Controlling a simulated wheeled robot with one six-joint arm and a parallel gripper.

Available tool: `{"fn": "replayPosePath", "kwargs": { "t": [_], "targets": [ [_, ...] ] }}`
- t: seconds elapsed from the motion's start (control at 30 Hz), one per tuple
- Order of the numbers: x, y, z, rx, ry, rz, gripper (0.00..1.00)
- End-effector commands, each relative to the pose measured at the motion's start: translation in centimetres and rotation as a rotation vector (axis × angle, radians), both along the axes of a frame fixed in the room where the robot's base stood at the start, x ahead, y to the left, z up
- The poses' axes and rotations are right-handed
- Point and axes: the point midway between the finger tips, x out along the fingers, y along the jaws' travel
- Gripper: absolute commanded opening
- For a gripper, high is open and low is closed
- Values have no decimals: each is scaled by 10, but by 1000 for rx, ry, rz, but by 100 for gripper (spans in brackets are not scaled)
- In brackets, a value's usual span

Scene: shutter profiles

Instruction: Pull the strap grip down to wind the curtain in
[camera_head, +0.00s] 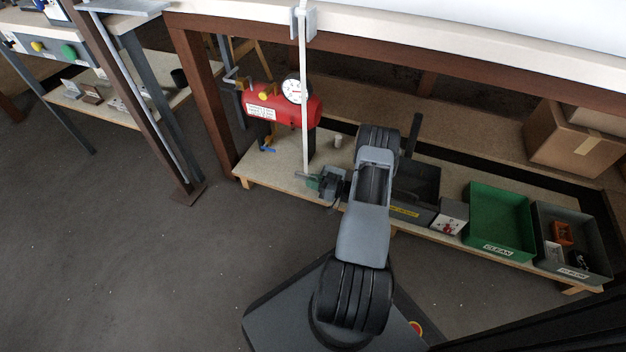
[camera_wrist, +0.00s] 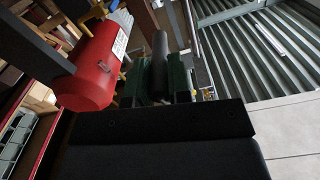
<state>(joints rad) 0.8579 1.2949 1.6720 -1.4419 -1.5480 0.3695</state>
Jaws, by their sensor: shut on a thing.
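A pale strap (camera_head: 304,100) hangs straight down from a light grey bracket (camera_head: 303,22) on the bench's front edge. Its lower end reaches my gripper (camera_head: 314,182), low in front of the lower shelf. In the wrist view my gripper (camera_wrist: 158,82) has its green fingers on both sides of a dark rounded bar, which looks like the strap grip (camera_wrist: 160,60). The fingers are shut on it. Ribbed grey slats (camera_wrist: 262,50), perhaps the curtain, show at the upper right of the wrist view.
A red tank (camera_head: 270,109) with a gauge (camera_head: 294,88) stands close behind the strap. A green bin (camera_head: 499,222), a grey bin (camera_head: 600,250) and a cardboard box (camera_head: 572,138) sit to the right. Brown bench legs (camera_head: 203,105) stand left. The floor at left is clear.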

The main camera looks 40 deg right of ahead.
Motion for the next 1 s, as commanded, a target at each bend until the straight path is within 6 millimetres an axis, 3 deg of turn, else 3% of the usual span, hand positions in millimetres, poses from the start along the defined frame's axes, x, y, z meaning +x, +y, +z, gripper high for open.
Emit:
{"fn": "replayPosePath", "kwargs": {
  "t": [0.47,0.5,0.73,1.0],
  "targets": [
    [-2,0,-9,0,8,-4,0],
    [-2,0,-9,2,8,-4,21],
    [0,1,-7,1,4,1,43],
    [0,1,-6,0,1,1,44]
  ]
}}
